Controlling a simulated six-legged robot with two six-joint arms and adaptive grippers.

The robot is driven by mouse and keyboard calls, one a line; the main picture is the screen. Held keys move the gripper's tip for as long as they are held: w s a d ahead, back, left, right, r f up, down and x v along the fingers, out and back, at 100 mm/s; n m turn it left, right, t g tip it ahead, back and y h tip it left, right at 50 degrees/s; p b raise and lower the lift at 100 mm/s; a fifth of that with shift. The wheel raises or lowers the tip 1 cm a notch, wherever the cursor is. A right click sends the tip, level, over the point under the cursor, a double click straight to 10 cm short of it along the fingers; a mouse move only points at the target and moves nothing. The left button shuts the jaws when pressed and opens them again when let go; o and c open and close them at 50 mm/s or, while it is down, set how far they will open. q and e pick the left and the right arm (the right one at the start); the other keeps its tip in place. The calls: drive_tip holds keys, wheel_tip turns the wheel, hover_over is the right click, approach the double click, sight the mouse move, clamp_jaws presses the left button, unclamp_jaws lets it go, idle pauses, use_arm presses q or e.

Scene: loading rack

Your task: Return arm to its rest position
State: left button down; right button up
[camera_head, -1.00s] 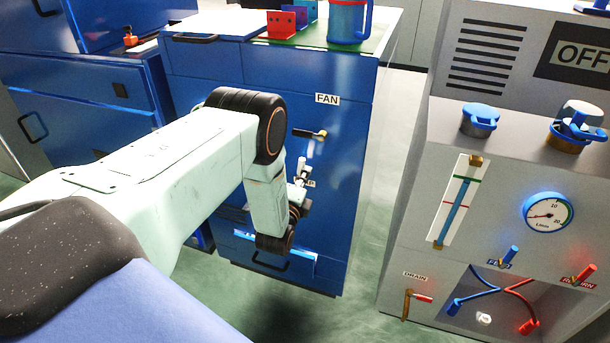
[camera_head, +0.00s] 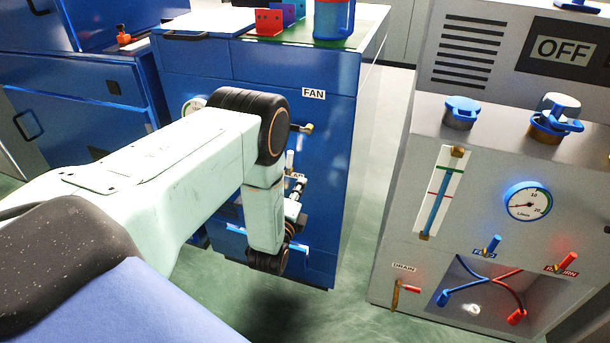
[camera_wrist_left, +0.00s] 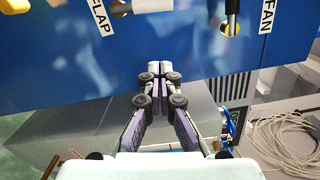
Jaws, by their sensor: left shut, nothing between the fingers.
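My left arm (camera_head: 170,160) comes in from the left in the head view, pale green with dark joints, bent downward at the wrist. My left gripper (camera_head: 297,195) is partly hidden behind the wrist, in front of the blue cabinet (camera_head: 335,150). In the left wrist view its fingers (camera_wrist_left: 160,72) meet at the tips and hold nothing. The tips point toward the blue panel (camera_wrist_left: 90,65), below the FLAP label (camera_wrist_left: 100,30) and the FAN label (camera_wrist_left: 267,18). I cannot tell the gap to the panel. My right gripper is not in view.
A grey machine (camera_head: 400,215) with a dial (camera_head: 528,200), valves and hoses stands at the right. Green floor (camera_head: 365,190) lies between it and the cabinet. A blue mug (camera_head: 333,18) and a red bracket (camera_head: 268,22) sit on the cabinet. Cables (camera_wrist_left: 285,140) show in the wrist view.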

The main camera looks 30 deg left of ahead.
use_arm(q)
drive_tip(key=shift+v, duration=2.15)
drive_tip(key=shift+s+a+f, duration=0.1)
